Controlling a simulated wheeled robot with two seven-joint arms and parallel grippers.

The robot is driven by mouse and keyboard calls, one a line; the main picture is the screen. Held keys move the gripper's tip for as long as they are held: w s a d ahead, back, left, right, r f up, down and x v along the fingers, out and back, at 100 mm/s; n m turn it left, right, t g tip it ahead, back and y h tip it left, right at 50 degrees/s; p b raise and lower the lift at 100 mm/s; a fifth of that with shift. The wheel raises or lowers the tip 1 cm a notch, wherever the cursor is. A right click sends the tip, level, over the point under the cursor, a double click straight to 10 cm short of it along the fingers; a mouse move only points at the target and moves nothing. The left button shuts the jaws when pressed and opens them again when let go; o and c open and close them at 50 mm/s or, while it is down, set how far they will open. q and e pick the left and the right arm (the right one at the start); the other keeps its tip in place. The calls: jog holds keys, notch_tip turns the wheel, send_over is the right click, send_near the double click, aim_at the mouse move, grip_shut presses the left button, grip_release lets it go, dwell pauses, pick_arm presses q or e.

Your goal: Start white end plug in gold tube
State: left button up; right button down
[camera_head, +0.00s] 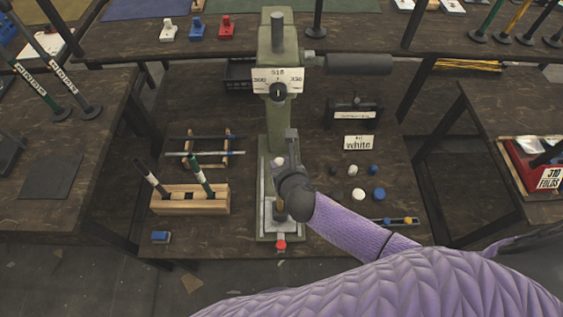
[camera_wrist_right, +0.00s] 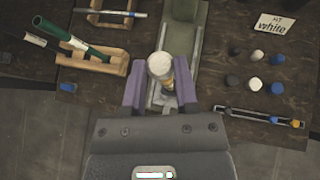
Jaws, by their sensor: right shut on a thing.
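My right gripper (camera_head: 284,165) is over the middle press base, and it also shows in the wrist view (camera_wrist_right: 160,84). It is shut on the white end plug (camera_wrist_right: 160,64), whose pale round top shows between the fingers. The plug also shows as a small white spot in the head view (camera_head: 279,160). Gold of the tube (camera_wrist_right: 168,83) shows just below the plug, over the press base. From these views I cannot tell whether plug and tube touch. Fingers and wrist hide part of the tube. My left gripper is not in view.
The green press (camera_head: 277,110) rises behind my gripper. A wooden holder (camera_head: 190,199) with dark and green tubes stands at left, a rod rack (camera_head: 200,152) behind it. Several loose plugs, black, white and blue (camera_head: 378,194), lie at right near the "white" card (camera_head: 358,143).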

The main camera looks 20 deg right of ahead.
jog(key=shift+f, duration=0.35)
jog(key=shift+f+b, duration=0.75)
jog(key=shift+b, duration=0.05)
jog(key=shift+c, duration=1.4)
grip_release()
jog(key=p+v, duration=0.4)
jog(key=v, duration=0.6)
jog(key=shift+w, duration=0.1)
